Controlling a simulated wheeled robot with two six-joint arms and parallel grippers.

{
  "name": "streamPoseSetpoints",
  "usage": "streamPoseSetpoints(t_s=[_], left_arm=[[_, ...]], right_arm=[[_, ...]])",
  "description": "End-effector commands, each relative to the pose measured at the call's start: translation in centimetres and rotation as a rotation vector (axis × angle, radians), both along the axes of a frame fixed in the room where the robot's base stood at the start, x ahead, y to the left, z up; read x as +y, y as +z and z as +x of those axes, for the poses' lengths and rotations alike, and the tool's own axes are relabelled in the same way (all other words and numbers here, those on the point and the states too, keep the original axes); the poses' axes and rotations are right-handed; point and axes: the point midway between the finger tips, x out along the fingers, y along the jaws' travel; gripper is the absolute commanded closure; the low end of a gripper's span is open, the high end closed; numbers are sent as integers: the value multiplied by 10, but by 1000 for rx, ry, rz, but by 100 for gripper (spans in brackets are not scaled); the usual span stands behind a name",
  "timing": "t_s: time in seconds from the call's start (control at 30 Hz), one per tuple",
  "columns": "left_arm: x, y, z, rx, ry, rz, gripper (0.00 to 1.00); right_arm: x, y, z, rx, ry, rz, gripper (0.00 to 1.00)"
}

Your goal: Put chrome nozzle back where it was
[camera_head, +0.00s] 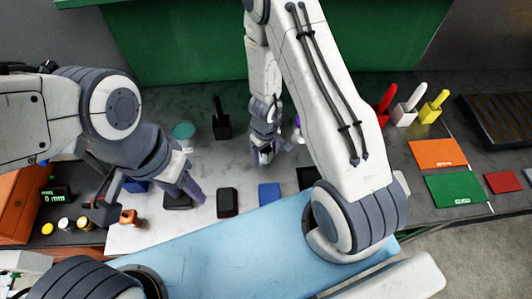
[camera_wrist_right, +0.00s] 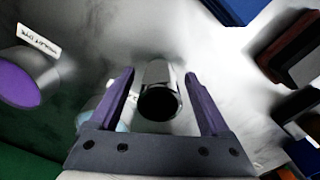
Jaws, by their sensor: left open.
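A chrome nozzle (camera_wrist_right: 160,80), a short shiny cylinder with a dark round opening, shows in the right wrist view. My right gripper (camera_wrist_right: 160,72) has its two purple fingers on either side of it, with a gap on both sides, so it is open. In the head view my right gripper (camera_head: 267,150) is low over the pale mat near the middle; I cannot clearly make out the nozzle there. My left gripper (camera_head: 146,194) is open at the left of the mat, its fingers spread over the small blocks and hiding part of them.
A purple-ended white cylinder (camera_wrist_right: 20,85) is left of the nozzle; a teal round thing (camera_head: 183,130) and black holder (camera_head: 221,123) stand behind. A black block (camera_head: 228,201) and blue block (camera_head: 269,195) lie in front. Red, white and yellow tools (camera_head: 431,109) stand right.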

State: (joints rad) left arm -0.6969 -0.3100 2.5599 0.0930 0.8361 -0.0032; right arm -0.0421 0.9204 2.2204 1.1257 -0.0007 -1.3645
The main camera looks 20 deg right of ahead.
Motion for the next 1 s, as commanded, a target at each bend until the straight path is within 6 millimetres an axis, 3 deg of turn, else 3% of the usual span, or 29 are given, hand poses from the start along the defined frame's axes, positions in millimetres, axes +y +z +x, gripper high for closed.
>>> streamPoseSetpoints(t_s=[0.27, 0.7, 1.0], left_arm=[[0, 14, 0, 0, -2, 0, 50], [0, 85, 0, 0, -2, 0, 50], [0, 114, 0, 0, 1, 0, 50]], right_arm=[[0, 14, 0, 0, 0, 0, 19], [-1, 85, 0, 0, -3, 0, 19], [-8, 118, -2, 0, -14, 0, 19]])
